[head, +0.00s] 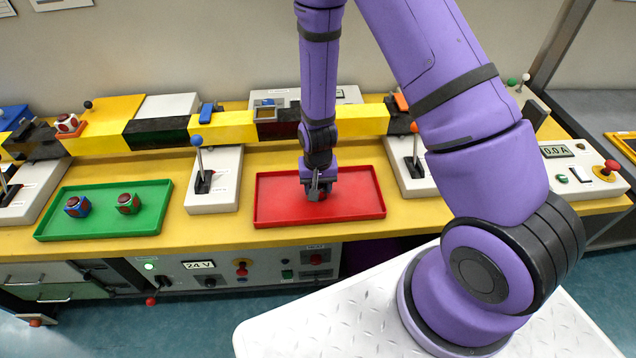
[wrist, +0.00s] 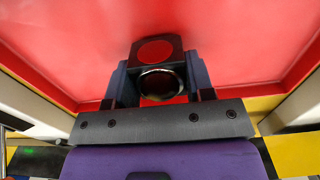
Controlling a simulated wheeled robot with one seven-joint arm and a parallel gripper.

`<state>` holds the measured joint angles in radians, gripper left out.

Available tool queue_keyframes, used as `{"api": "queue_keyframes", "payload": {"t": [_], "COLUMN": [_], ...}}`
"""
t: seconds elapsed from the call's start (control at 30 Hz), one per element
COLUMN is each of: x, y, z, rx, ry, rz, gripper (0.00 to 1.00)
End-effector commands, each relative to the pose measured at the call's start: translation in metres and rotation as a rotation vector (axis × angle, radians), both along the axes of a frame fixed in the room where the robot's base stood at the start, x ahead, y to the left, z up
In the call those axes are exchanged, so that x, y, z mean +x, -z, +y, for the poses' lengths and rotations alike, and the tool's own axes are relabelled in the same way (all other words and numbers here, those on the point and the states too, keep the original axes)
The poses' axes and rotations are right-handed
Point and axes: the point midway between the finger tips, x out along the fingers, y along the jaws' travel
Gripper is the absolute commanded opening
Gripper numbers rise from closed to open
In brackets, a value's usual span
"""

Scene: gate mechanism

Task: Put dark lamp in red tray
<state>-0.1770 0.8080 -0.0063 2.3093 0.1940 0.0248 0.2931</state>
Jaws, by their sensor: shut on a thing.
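The dark lamp, a black block with a red disc on one face and a dark round lens on another, shows in the wrist view (wrist: 157,52). My gripper (wrist: 158,82) is shut on it, with one finger on each side. In the head view my gripper (head: 318,192) points down inside the outline of the red tray (head: 275,212). The lamp is mostly hidden by the gripper there. The red tray floor fills the background of the wrist view. I cannot tell whether the lamp touches the tray floor.
Lever boxes with a blue knob (head: 197,140) and an orange knob (head: 414,127) flank the red tray. A yellow-and-black beam (head: 220,128) runs behind.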

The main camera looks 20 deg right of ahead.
Motion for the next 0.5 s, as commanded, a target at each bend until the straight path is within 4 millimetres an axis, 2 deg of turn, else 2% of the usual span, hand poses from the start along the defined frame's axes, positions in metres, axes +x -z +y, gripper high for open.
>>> {"api": "queue_keyframes", "payload": {"t": [0.23,0.27,0.33,0.37,0.5], "x": [0.0001,0.0002,0.0003,0.0003,0.0003], "y": [0.0030,0.0026,0.0024,0.0024,0.0023], "z": [-0.0001,-0.0002,-0.0002,-0.0002,-0.0002], "rx": [0.000,0.000,0.000,0.000,0.000], "ry": [0.000,0.000,0.000,0.000,0.000], "rz": [0.001,0.000,0.000,0.000,0.000], "gripper": [0.20,0.56,0.72,0.74,0.74]}}
